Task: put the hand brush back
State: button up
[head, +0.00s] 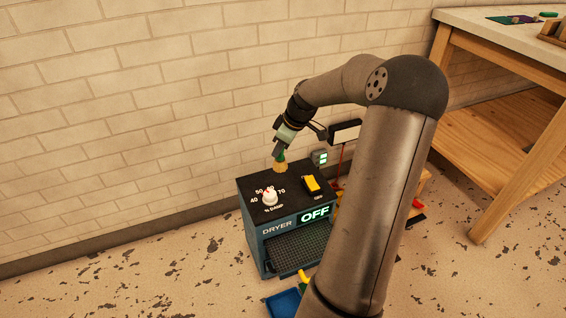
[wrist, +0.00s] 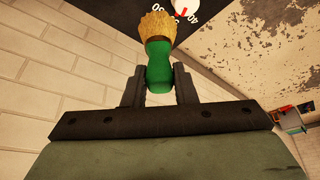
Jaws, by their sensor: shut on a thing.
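My gripper (wrist: 159,88) is shut on the green handle of the hand brush (wrist: 157,52). The brush's straw-coloured bristles point away from the gripper in the wrist view. In the head view the hand brush (head: 280,164) hangs with its bristles down, above or just behind the back edge of the dryer's top; the gap is hard to judge. My gripper (head: 283,149) covers most of the handle there. No holder for the brush can be made out.
The dryer (head: 263,232) reads OFF and has a white knob (head: 270,198) and a yellow switch (head: 312,184) on top. A blue bin (head: 284,303) lies at its front. A wooden bench (head: 500,45) stands at the right. A brick wall runs behind.

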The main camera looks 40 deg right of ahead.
jog(key=shift+w+d+f+b, duration=0.65)
jog(key=shift+w+d+f, duration=0.4)
jog(key=shift+f, duration=0.75)
jog(key=shift+w+d+f+b, duration=0.6)
jog(key=shift+w+d+f, duration=0.45)
jog(key=shift+f, duration=0.75)
jog(key=shift+w+d+f+b, duration=0.65)
jog(key=shift+w+d+f, duration=0.4)
jog(key=shift+f, duration=0.75)
jog(key=shift+f, duration=0.15)
jog(key=o, duration=1)
